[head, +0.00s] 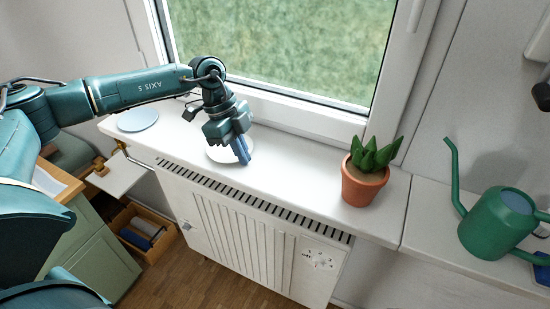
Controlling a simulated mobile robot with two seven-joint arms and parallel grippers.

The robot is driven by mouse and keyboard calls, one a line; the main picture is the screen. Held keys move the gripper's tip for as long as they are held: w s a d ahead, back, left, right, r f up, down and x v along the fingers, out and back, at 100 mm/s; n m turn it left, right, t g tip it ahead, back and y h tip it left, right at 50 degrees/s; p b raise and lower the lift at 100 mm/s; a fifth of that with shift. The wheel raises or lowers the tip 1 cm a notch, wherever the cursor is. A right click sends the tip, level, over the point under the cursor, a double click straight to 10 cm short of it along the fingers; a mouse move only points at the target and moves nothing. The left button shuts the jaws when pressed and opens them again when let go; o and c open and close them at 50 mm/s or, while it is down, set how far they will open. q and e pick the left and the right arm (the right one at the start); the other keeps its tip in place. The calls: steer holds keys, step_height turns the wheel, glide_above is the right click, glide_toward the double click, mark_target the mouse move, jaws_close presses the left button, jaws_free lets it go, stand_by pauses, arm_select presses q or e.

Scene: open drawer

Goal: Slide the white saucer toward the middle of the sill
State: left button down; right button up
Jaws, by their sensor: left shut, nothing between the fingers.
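The white saucer (220,155) lies on the white window sill (290,160), left of the sill's middle. My left gripper (243,158) points down over the saucer with its blue fingers closed together and nothing between them. The fingers cover part of the saucer, and I cannot tell whether they touch it. My right gripper is not in view.
A light blue disc (137,120) lies at the sill's left end. A potted succulent (364,180) stands on the sill to the right. A green watering can (497,222) stands further right. The sill between saucer and pot is clear. A radiator (240,230) is below.

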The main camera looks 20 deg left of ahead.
mark_target(219, 152)
arm_select(q)
steer(key=a+p, duration=0.1)
steer(key=a, duration=0.6)
steer(key=shift+w+a, duration=0.1)
steer(key=shift+a, duration=0.3)
steer(key=shift+d, duration=0.1)
